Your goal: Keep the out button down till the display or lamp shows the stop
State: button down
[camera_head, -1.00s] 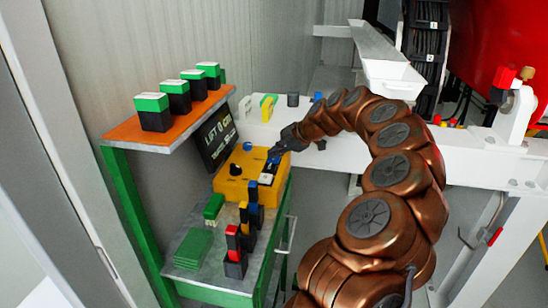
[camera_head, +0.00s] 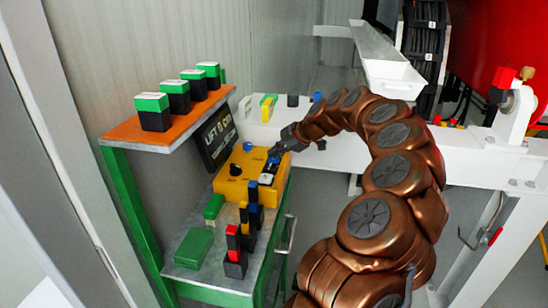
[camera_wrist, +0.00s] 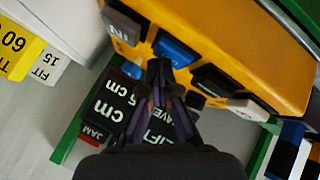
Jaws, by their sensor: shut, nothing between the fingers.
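The yellow control box (camera_head: 232,188) stands on the bench and carries a black knob (camera_head: 236,169), blue buttons and a white button (camera_head: 265,179). My gripper (camera_head: 274,153) is shut and empty, reaching down over the box's right part. In the wrist view its fingertips (camera_wrist: 160,66) are at the lower edge of a blue button (camera_wrist: 175,48); I cannot tell whether they press it. The button's label is not readable, so I cannot tell if it is the out button. The dark display (camera_head: 217,138) behind the box shows LIFT and cm text; my fingers partly hide it in the wrist view.
An orange-topped shelf (camera_head: 125,128) with several green-topped blocks stands left of the box. A green block (camera_head: 194,248) and stacked coloured blocks (camera_head: 235,252) are on the bench in front. A white beam (camera_head: 460,155) runs behind and to the right of my arm.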

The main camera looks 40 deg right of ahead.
aim_at(276, 159)
dwell(0.8)
jog(key=shift+r+b, duration=0.3)
jog(key=shift+r, duration=0.6)
jog(key=shift+r, duration=0.1)
jog(key=shift+r, duration=2.45)
